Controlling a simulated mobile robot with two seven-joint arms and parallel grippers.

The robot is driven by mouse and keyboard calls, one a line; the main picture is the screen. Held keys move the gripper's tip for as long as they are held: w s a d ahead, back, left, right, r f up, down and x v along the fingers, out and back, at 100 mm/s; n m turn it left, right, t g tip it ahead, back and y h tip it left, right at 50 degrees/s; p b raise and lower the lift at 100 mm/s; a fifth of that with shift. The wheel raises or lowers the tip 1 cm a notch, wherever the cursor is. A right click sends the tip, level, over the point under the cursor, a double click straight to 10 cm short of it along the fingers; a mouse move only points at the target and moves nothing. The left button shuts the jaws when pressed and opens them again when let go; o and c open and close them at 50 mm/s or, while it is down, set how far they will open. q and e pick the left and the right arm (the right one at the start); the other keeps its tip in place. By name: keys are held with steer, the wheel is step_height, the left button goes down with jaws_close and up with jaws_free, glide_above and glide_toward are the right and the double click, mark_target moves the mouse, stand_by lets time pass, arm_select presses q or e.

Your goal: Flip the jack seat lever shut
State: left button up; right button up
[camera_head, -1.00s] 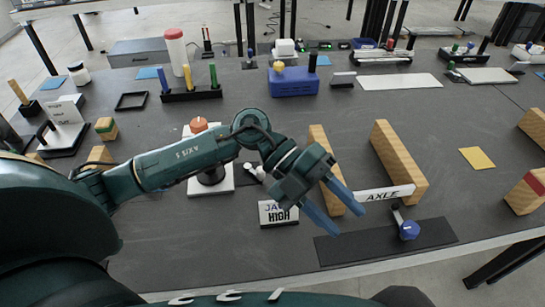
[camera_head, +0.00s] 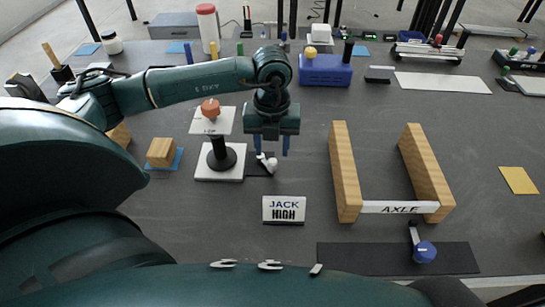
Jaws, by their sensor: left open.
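A small white lever (camera_head: 268,162) with a round knob lies on a dark base plate beside the black jack (camera_head: 221,158). The jack stands on a white square plate (camera_head: 205,175). The gripper body hides part of the area behind. A "JACK HIGH" sign (camera_head: 284,209) stands in front of the lever. My right gripper is not in view.
A wooden block (camera_head: 161,152) is to the left. Two wooden beams (camera_head: 345,180) flank the "AXLE" sign (camera_head: 400,207) at right. A blue-knobbed lever (camera_head: 425,251) lies on a dark mat.

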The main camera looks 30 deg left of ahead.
mark_target(273, 160)
arm_select(q)
steer(key=shift+f, duration=2.4)
jaws_close()
